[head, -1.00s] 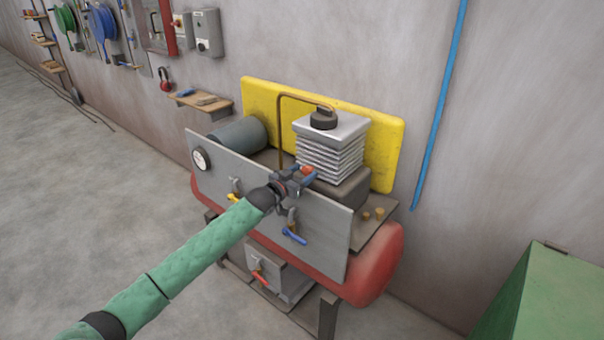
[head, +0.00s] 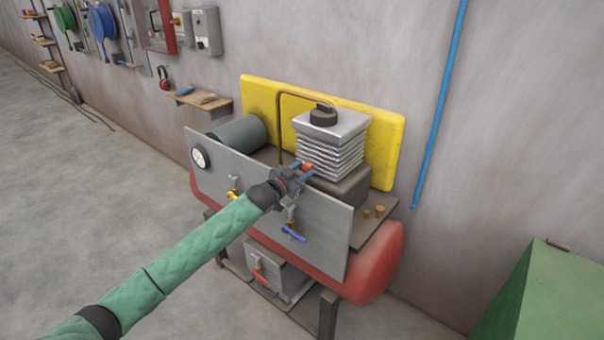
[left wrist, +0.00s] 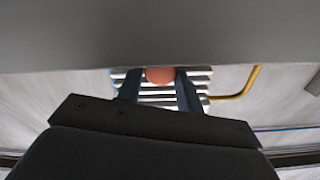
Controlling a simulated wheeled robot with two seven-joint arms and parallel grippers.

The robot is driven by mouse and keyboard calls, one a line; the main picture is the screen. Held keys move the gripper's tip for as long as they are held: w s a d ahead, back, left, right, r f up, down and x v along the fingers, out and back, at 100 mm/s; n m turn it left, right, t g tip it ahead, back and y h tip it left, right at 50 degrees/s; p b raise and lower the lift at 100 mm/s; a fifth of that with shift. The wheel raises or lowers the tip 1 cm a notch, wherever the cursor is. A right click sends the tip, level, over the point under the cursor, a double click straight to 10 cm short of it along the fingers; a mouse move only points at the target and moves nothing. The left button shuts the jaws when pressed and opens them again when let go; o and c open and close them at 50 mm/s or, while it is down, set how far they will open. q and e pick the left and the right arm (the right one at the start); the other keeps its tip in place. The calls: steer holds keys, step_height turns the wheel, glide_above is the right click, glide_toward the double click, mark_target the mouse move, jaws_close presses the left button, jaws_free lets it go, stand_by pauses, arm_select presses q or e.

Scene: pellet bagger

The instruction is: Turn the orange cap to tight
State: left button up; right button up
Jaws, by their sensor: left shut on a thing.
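The orange cap (head: 307,167) sits behind the top edge of the grey front panel, in front of the finned block. My left gripper (head: 303,170) reaches over the panel's edge and is shut on the cap, one finger on each side. In the left wrist view the round orange cap (left wrist: 160,75) shows between the two dark fingers (left wrist: 160,88). The lower part of the cap and what it sits on are hidden. I cannot tell from the frames how tight it is. My right gripper is not in view.
The grey panel (head: 325,228) stands close under my left wrist, with a blue-handled valve (head: 293,234) and a yellow-handled valve (head: 233,195). The finned block (head: 330,145) and a bent copper pipe (head: 279,130) stand close behind. A green box (head: 545,295) is at lower right.

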arm_select(q)
steer(key=shift+m+b, duration=0.45)
steer(key=shift+m, duration=1.55)
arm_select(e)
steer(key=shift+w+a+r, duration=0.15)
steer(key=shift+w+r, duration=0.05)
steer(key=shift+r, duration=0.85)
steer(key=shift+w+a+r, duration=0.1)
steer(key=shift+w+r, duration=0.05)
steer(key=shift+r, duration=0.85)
arm_select(q)
steer(key=o, duration=1)
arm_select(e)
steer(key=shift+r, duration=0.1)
